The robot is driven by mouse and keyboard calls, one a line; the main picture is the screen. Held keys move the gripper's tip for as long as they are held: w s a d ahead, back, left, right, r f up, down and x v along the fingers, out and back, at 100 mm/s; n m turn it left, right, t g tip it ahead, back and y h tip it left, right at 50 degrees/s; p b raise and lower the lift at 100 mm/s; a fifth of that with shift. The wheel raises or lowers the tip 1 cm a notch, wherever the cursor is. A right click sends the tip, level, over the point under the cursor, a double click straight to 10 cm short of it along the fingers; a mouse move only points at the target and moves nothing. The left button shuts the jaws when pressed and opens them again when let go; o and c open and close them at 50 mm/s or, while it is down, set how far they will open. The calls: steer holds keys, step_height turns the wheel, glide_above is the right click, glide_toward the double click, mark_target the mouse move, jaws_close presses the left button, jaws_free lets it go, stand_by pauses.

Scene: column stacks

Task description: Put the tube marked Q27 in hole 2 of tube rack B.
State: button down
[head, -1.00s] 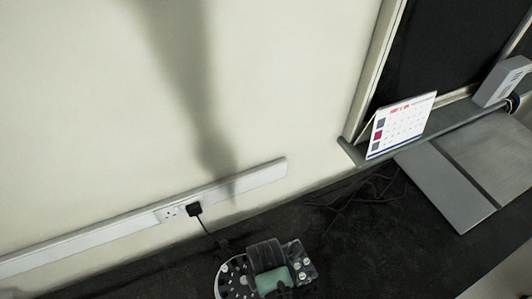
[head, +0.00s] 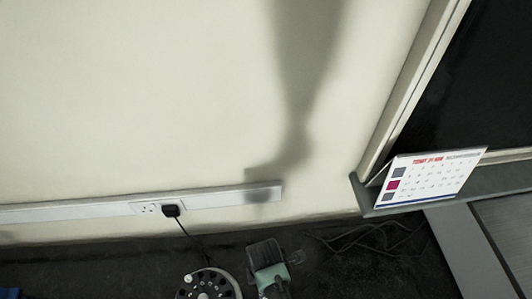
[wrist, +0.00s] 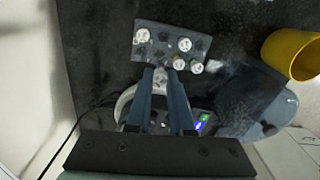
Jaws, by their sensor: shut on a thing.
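My gripper (wrist: 166,76) shows in the wrist view with its two blue-grey fingers close together. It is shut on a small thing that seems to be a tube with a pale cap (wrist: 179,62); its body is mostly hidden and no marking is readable. A grey tube rack (wrist: 150,52) lies just beyond the fingertips, with several white-capped tubes and some dark empty holes. I cannot read its letter or hole numbers. In the head view the dark and green part is probably my wrist; the fingers are hidden there.
A round white device with dark holes (head: 208,285) stands on the dark bench beside my arm. A yellow cup (wrist: 293,54) is at the right of the wrist view. A desk calendar (head: 430,182), a black plug (head: 170,210) and loose cables (head: 370,238) are at the back.

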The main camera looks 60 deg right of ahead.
steer(key=shift+w+a+f+b, duration=0.1)
steer(key=shift+a+f+b, duration=0.1)
steer(key=shift+f+b, duration=1.8)
steer(key=shift+b, duration=0.05)
steer(key=shift+d, duration=0.1)
steer(key=shift+f, duration=0.7)
stand_by(0.7)
steer(key=shift+f+b, duration=0.75)
steer(key=shift+f, duration=0.1)
